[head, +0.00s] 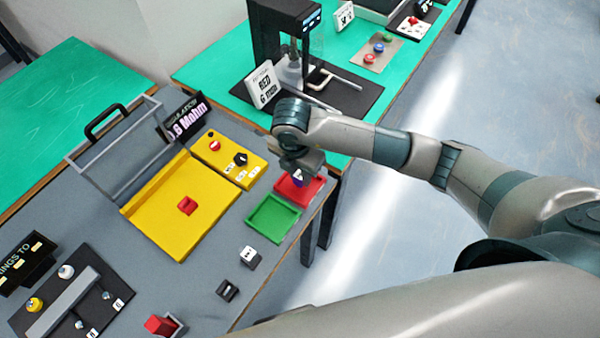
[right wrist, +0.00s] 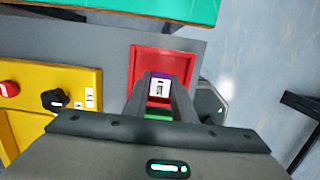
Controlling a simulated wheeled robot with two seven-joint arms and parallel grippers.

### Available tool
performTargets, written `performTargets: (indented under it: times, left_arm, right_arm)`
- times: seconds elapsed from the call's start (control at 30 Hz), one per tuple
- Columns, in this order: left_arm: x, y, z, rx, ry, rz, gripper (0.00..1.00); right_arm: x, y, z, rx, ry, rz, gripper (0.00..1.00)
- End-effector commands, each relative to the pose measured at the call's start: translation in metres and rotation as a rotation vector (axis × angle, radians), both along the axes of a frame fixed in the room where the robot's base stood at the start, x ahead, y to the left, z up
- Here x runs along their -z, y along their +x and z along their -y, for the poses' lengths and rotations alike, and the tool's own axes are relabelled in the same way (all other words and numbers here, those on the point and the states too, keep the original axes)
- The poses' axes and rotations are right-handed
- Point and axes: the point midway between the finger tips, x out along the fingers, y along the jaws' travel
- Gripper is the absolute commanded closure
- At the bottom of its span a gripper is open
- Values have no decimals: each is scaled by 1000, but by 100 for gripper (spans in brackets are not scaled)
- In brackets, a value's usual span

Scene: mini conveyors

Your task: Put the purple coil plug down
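The purple coil plug (head: 298,180) shows as a small purple and white piece under my right gripper (head: 300,170) in the head view. In the right wrist view the plug (right wrist: 160,87) has a purple top and a white label, and sits between the two fingers, which are closed on its sides. The gripper holds it over the red tray (head: 314,187). The red tray (right wrist: 168,57) lies around and beyond the plug in the wrist view. I cannot tell whether the plug touches the tray floor. My left gripper is not in view.
A green tray (head: 272,219) adjoins the red one on the near side. A yellow fixture (head: 165,225) with a red block and a yellow panel (head: 212,148) with knobs lie to the left. A display sign (head: 188,122) stands behind. The table edge is close on the right.

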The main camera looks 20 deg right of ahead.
Motion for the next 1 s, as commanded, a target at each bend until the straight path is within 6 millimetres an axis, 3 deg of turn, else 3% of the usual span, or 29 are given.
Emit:
performTargets:
  times: [0.03, 0.07, 0.57, 0.9, 1.0]
  left_arm:
    - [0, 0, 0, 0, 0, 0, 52]
    - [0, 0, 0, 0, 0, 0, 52]
    - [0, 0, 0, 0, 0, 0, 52]
    - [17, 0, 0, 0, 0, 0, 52]
    - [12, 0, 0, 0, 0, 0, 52]
  right_arm:
    - [0, 0, 0, 0, 0, 0, 65]
    - [0, 0, 0, 0, 0, 0, 59]
    - [-6, 0, -1, 0, 1, 1, 59]
    - [-51, -2, -6, -3, 3, 5, 59]
    - [-70, -3, -6, -3, 0, 6, 59]
